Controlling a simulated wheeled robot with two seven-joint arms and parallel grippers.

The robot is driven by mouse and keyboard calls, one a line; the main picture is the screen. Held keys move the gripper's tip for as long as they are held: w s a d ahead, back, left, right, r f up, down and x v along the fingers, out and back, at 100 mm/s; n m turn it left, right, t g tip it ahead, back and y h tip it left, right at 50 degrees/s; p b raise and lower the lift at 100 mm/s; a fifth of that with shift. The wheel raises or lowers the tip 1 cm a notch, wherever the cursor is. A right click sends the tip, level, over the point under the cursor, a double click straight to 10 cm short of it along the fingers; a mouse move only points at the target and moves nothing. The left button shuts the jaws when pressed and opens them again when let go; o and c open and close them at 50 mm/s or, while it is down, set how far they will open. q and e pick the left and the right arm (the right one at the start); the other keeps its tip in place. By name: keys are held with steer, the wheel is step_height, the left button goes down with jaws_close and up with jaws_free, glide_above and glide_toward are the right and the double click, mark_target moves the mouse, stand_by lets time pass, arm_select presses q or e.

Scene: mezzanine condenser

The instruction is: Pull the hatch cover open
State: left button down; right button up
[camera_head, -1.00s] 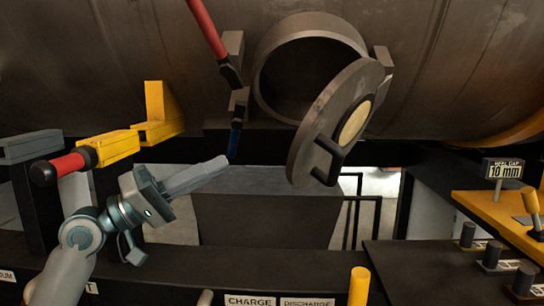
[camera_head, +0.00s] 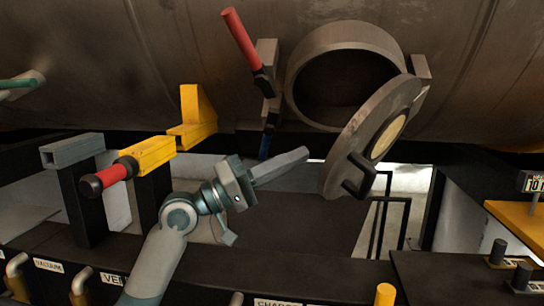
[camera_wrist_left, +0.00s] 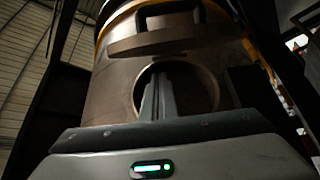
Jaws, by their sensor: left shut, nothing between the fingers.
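The round hatch cover (camera_head: 362,135) is swung open on the right side of the hatch opening (camera_head: 340,84), tilted outward, with a dark bar handle (camera_head: 362,174) on its face. My left gripper (camera_head: 306,153) is shut and empty, just left of the cover's lower edge and apart from it. In the left wrist view the shut fingers (camera_wrist_left: 157,95) point toward the round opening (camera_wrist_left: 205,90), with the cover (camera_wrist_left: 165,38) above it. A red-handled lever (camera_head: 242,40) stands up left of the opening. My right gripper is not in view.
A dark box (camera_head: 300,220) lies below the hatch. A control panel with knobs (camera_head: 490,275) is at lower right. A black rail (camera_head: 398,215) stands behind.

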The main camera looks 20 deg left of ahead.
arm_select(q)
steer(key=d+f, duration=0.1)
steer(key=s+d+f+p, duration=0.1)
steer(key=d, duration=0.1)
steer(key=shift+s+d+p, duration=0.15)
steer(key=shift+p, duration=0.15)
stand_by(0.3)
